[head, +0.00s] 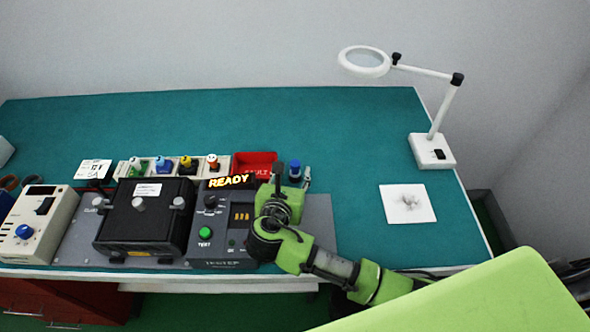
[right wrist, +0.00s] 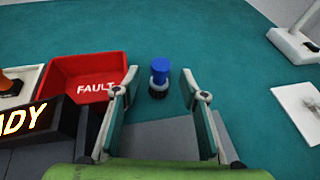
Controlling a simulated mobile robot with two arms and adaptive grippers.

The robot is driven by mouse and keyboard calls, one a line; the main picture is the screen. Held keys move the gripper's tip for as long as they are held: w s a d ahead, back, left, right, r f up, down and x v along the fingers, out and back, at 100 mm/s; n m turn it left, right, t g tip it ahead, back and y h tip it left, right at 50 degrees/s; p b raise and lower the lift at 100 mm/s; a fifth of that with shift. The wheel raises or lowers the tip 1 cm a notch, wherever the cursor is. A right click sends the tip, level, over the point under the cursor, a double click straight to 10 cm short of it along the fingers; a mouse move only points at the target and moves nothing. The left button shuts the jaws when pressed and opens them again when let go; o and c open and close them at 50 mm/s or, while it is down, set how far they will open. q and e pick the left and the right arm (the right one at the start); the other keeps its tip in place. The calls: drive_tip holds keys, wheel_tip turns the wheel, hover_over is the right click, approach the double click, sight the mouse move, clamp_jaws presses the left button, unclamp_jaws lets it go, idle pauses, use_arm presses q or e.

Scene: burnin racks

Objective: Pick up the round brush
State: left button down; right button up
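The round brush (head: 295,171) stands upright on the green mat, right of the red fault bin. It has a blue top over a dark, ridged base, seen clearly in the right wrist view (right wrist: 159,80). My right gripper (right wrist: 162,84) is open, with one finger on each side of the brush in that view. The brush appears beyond the fingertips, with no contact visible. In the head view my right gripper (head: 292,178) is by the brush, and its fingers are partly hidden by its own body. My left gripper is not in view.
The red fault bin (right wrist: 70,91) stands close left of the brush. The tester (head: 222,243) with its READY sign is nearer. A magnifier lamp (head: 432,151) and a white square pad (head: 407,214) are to the right. The mat behind is clear.

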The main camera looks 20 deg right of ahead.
sight(294, 168)
drive_tip(key=x, duration=0.4)
drive_tip(key=shift+r, duration=0.15)
clamp_jaws()
drive_tip(key=shift+r, duration=0.2)
